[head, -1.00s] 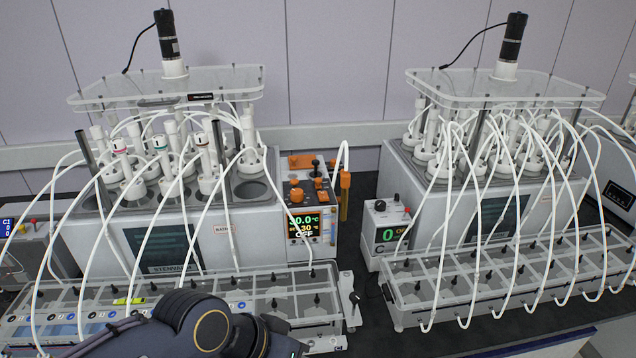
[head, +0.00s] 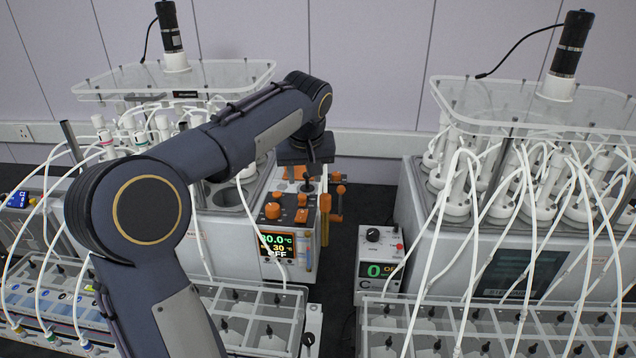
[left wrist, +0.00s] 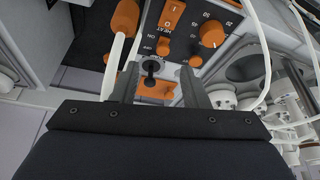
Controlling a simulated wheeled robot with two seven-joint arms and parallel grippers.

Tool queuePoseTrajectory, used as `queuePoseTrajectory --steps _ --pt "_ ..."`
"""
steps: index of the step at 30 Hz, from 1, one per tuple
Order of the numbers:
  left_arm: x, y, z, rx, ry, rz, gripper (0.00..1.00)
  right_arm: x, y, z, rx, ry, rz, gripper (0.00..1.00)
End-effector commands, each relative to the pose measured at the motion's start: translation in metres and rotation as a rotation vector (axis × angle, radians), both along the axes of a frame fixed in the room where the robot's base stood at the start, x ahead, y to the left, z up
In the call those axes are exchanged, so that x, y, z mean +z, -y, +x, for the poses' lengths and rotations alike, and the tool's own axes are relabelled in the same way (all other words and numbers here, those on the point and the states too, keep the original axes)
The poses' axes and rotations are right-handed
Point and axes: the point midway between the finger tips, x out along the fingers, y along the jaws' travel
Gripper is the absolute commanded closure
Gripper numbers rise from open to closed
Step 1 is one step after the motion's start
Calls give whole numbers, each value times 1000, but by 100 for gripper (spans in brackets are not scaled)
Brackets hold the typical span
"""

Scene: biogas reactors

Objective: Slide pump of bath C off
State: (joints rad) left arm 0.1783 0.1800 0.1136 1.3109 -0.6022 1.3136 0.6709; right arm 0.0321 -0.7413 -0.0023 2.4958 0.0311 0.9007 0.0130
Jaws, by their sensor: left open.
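The control unit (head: 290,235) with orange knobs stands at the right end of the left bath; its screen reads about 30 °C and OFF. My left gripper (head: 308,176) is above its top panel, pointing down. In the left wrist view the open fingers (left wrist: 158,70) stand on either side of a black lever (left wrist: 150,68), with a gap on both sides; contact cannot be told. An orange switch marked HEAT (left wrist: 171,14) and an orange knob (left wrist: 212,33) lie beyond. The letter on this bath is not readable. My right gripper is not in view.
A grey box marked C (head: 379,262), showing 0, stands right of the control unit beside the right bath (head: 500,245). White tubes (head: 525,190) arch over both baths. An orange-tipped part (left wrist: 124,18) stands close beside the left finger. A dark gap separates the two stations.

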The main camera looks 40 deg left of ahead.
Motion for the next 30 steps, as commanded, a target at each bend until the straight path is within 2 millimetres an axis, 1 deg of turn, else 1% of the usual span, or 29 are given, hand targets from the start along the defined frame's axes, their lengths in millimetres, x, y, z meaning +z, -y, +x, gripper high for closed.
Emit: queuePoseTrajectory --steps 1,5,12,18,22,29,30 --pt "0 -4 5 18 0 5 59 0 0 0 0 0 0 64" --pt "-7 -10 10 33 -3 10 59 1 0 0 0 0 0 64" --pt "-42 -19 19 30 -4 9 59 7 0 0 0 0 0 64" --pt "-65 -25 26 28 -2 8 59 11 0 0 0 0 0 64" --pt "-70 -27 28 28 1 9 59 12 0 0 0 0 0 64" --pt "-71 -27 28 28 2 8 59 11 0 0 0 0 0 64" --pt "-71 -27 28 27 2 9 63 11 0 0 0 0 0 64"
